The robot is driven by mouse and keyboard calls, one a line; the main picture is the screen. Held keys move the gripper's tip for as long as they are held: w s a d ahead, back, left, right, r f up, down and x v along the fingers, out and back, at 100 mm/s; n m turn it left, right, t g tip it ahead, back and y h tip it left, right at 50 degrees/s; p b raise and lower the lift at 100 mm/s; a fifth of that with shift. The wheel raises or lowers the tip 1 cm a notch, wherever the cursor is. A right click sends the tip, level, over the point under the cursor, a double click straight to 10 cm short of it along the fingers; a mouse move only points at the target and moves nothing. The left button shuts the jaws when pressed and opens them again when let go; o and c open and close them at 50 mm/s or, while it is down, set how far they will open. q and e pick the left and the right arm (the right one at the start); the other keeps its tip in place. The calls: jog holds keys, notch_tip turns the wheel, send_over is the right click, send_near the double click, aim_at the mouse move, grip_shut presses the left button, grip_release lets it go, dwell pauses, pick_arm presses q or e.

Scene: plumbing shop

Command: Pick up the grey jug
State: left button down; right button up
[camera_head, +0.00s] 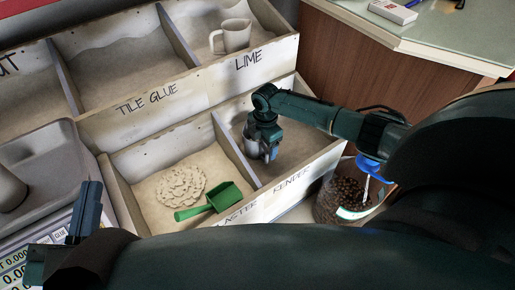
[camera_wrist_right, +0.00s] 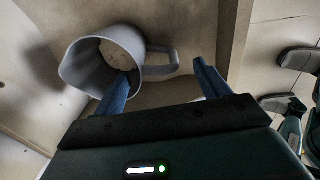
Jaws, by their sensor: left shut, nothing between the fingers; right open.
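The grey jug (camera_wrist_right: 82,68) is in the right wrist view, seen from above into its open mouth, with its handle (camera_wrist_right: 172,62) pointing right. In the head view a small grey part of it (camera_head: 253,149) shows under my right gripper (camera_head: 264,146), which hides the rest. My right gripper (camera_wrist_right: 163,88) is open. Its left finger overlaps the jug's near rim and its right finger stands just right of the handle, so the handle lies between them; I cannot tell whether either touches. My left gripper (camera_head: 87,208) is shut and empty at the lower left, far from the jug.
My right arm reaches into the bin's front right compartment. A beige jug (camera_head: 234,37) stands in the LIME compartment. A green scoop (camera_head: 212,201) lies in the sandy compartment to the left. A clear tub of brown granules (camera_head: 345,192) stands right of the bin. A scale (camera_head: 14,268) is far left.

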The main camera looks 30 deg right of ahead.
aim_at(259, 146)
notch_tip(259, 146, down, 3)
jog(key=shift+r+b, duration=0.1)
jog(key=shift+b, duration=0.55)
jog(key=shift+w+f, duration=0.1)
jog(key=shift+f, duration=0.2)
pick_arm(q)
jog(key=shift+w+a+r+m+t+h, duration=0.1)
jog(key=shift+w+r+m+t+h, duration=0.2)
jog(key=shift+r+m+h, duration=0.4)
jog(key=shift+w+a+r+m+t+h, duration=0.1)
jog(key=shift+w+r+m+t+h, duration=0.2)
jog(key=shift+r, duration=0.55)
pick_arm(e)
jog(key=shift+a, duration=0.1)
jog(key=c, duration=1.4)
